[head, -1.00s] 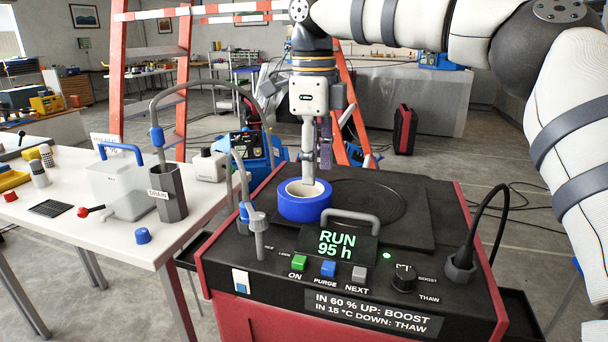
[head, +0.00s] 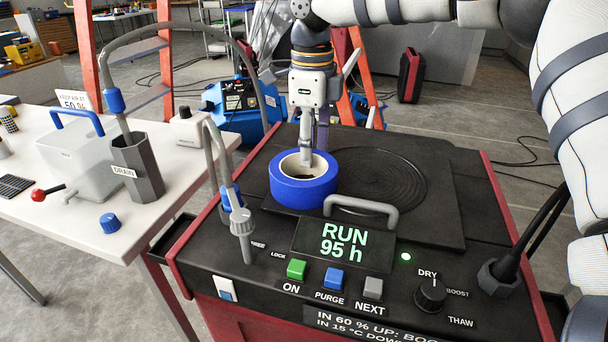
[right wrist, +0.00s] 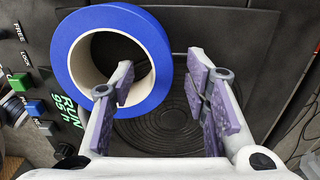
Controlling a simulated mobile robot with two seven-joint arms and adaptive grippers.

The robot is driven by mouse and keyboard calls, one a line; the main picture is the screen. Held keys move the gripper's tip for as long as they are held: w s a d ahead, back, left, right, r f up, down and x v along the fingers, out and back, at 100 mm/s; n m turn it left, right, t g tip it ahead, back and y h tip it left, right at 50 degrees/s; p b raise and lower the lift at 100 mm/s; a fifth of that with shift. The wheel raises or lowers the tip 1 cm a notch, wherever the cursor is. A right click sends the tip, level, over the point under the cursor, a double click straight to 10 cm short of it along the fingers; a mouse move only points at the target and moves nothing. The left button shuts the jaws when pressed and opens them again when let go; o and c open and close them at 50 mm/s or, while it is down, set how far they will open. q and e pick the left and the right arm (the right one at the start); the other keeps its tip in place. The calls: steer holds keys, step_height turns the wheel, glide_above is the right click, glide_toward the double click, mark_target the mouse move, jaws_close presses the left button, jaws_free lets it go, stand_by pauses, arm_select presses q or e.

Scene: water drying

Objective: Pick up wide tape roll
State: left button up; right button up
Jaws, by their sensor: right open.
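The wide tape roll (head: 287,194) is blue with a pale core and lies flat on the dark top of the red-sided machine. It also shows in the right wrist view (right wrist: 68,50). My right gripper (right wrist: 160,88) is open, with purple-padded fingers. In the right wrist view one finger overlaps the roll's hole and the other is right of the roll, with part of the ring between them. In the head view the right gripper (head: 309,152) points down at the roll's far side, its near finger overlapping the hole. Contact cannot be told. My left gripper is not in view.
The machine's front has a raised handle (head: 362,211), a display, buttons and a knob (head: 431,294). A grey hose fitting (head: 241,222) stands left of the roll. A white table (head: 75,222) with a drain holder (head: 137,167) is at left. The machine top right of the roll is clear.

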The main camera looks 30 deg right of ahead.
step_height(320, 180, down, 3)
steer(key=shift+r, duration=0.1)
jaws_close()
steer(key=shift+w+r, duration=0.1)
steer(key=shift+r, duration=0.05)
